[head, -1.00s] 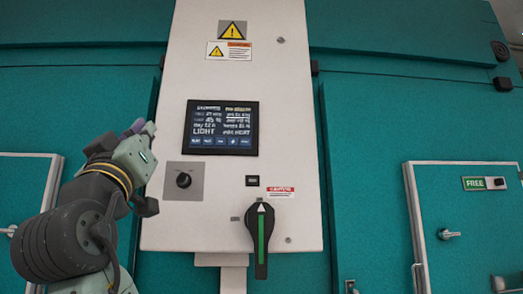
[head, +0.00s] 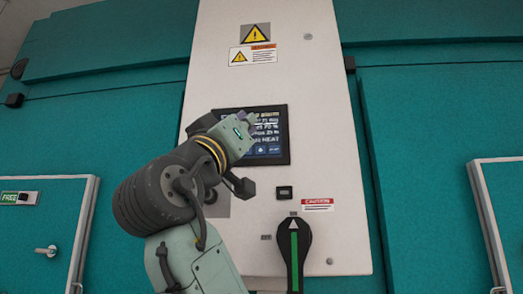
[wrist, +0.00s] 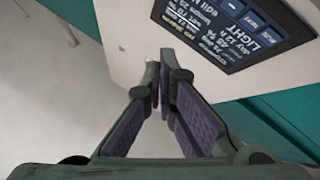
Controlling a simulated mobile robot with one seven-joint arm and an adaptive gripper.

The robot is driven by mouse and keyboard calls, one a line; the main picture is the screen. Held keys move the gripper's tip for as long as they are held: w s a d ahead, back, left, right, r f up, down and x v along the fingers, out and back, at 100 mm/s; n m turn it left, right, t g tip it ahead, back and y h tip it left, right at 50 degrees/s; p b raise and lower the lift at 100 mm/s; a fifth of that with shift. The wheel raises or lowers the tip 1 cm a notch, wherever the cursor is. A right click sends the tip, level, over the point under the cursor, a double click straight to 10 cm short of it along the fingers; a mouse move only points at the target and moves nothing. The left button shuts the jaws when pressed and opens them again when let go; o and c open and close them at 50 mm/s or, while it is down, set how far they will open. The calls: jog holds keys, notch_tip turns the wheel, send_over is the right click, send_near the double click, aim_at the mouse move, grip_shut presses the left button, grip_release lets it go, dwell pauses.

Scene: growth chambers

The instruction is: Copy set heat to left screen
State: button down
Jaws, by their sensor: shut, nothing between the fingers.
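A dark screen (head: 276,152) is set in a white cabinet panel. My arm and gripper hide its left part in the head view. Its visible right column has several lines of values and ends in a line reading HEAT. In the wrist view the screen (wrist: 238,32) is at the top right, turned sideways, with LIGHT readable in one column and a partly cut-off edit line in the other. My gripper (head: 247,120) is in front of the screen in the head view. In the wrist view its fingers (wrist: 163,102) are shut and empty, left of the screen; contact cannot be told.
Below the screen are a small black module (head: 285,192), a caution label (head: 318,204) and a black rotary handle with a green stripe (head: 294,255). Warning labels (head: 254,55) are above. A door with a FREE sign (head: 19,198) stands at left, another door (head: 505,220) at right.

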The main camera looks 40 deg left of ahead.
aim_at(263, 136)
jog(key=w+a+p, duration=0.3)
jog(key=w+a, duration=0.1)
jog(key=w, duration=0.3)
jog(key=shift+w+a, duration=0.15)
jog(key=shift+a, duration=0.05)
jog(key=shift+w, duration=0.1)
dwell(1.2)
jog(key=shift+w+a, duration=0.25)
jog(key=shift+w+a+p, duration=0.15)
jog(key=shift+w+p, duration=0.15)
jog(key=shift+p, duration=0.15)
dwell(0.5)
dwell(0.4)
jog(key=shift+s+d+b, duration=0.3)
jog(key=shift+s+d, duration=0.1)
jog(key=shift+s, duration=0.25)
